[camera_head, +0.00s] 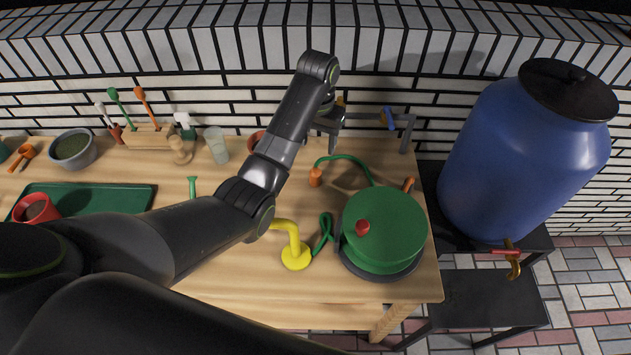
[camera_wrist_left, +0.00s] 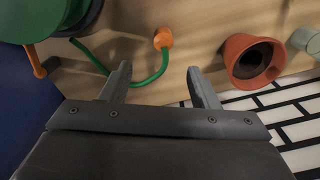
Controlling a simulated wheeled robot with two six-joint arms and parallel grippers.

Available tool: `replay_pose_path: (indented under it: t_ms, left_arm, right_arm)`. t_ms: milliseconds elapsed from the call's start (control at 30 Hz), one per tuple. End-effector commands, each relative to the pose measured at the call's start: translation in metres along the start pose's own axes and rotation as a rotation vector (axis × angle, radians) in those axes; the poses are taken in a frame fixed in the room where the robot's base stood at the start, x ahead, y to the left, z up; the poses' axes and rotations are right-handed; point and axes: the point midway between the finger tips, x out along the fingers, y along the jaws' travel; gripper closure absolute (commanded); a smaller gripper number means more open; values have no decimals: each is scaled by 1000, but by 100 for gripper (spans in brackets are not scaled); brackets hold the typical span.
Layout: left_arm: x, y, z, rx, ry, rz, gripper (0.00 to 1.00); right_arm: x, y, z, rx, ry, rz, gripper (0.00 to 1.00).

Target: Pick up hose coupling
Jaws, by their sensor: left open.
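The hose coupling, a small orange piece (camera_head: 315,177), sits on the wooden table at the free end of a green hose (camera_head: 352,160). In the left wrist view the orange coupling (camera_wrist_left: 163,38) shows ahead, just beyond the gap between my fingertips, with the hose (camera_wrist_left: 150,78) curving past the left finger. My right gripper is not in view.
A green hose reel (camera_head: 385,228) stands at the table's right end, a yellow piece (camera_head: 295,255) left of it. A terracotta pot (camera_wrist_left: 252,60) is close right of the gripper. A blue barrel (camera_head: 525,150) stands right of the table. A white brick wall (camera_head: 270,103) runs behind.

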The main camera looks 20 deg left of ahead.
Motion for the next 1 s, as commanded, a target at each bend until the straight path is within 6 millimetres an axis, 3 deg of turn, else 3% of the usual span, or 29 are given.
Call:
replay_pose_path:
  t_ms: [67, 400, 667, 1000]
  left_arm:
    - [15, 0, 0, 0, 0, 0, 45]
    - [72, 0, 0, 0, -2, 0, 45]
    - [90, -2, 1, -1, -3, 0, 45]
    - [131, -6, 1, 0, 0, 0, 45]
  right_arm:
    - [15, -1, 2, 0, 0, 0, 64]
    - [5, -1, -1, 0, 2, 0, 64]
    - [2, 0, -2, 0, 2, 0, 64]
    - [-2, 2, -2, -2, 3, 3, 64]
